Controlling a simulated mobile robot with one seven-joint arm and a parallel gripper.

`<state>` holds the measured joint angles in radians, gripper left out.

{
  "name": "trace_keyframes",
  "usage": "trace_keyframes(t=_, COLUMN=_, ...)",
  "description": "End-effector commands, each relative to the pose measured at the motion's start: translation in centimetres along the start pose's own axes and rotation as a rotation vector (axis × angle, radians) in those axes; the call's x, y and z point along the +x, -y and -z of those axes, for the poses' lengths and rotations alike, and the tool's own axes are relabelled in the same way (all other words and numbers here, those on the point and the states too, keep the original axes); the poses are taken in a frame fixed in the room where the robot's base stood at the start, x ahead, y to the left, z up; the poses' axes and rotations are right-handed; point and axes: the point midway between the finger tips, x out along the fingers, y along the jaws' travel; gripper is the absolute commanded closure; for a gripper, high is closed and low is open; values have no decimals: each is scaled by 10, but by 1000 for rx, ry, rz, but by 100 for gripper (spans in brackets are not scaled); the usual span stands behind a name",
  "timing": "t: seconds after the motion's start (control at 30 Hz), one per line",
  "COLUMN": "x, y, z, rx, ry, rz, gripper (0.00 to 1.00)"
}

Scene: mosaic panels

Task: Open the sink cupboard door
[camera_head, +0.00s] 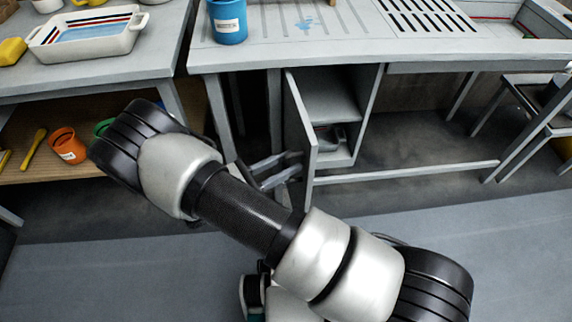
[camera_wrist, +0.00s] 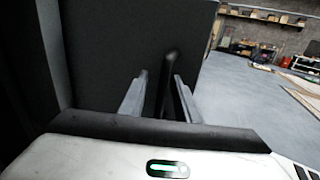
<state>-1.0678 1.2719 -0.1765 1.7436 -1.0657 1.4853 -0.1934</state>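The sink cupboard (camera_head: 367,110) is under the grey counter in the head view. Its door (camera_head: 298,112) stands swung open at the left, seen nearly edge-on, and the inside with its shelf shows. My gripper (camera_head: 288,166) is at the outer face of the door, low down. In the wrist view the door (camera_wrist: 110,45) is a dark panel with a dark bar handle (camera_wrist: 171,62). The two fingers of my gripper (camera_wrist: 160,78) are apart, one on each side of the handle, with a gap visible. Whether either finger touches it I cannot tell.
A blue cup (camera_head: 228,22) stands on the counter (camera_head: 270,50) above. A side table at left holds a white tray (camera_head: 88,52); an orange pot (camera_head: 67,146) is on its lower shelf. A low rail (camera_head: 410,172) runs right of the cupboard. Floor in front is clear.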

Motion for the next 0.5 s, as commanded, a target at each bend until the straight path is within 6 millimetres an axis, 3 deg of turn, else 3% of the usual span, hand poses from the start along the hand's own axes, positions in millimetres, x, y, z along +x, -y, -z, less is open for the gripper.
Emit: trace_keyframes(t=0.5, x=-8, y=2, z=1, rx=-3, ry=-2, rz=1, gripper=71)
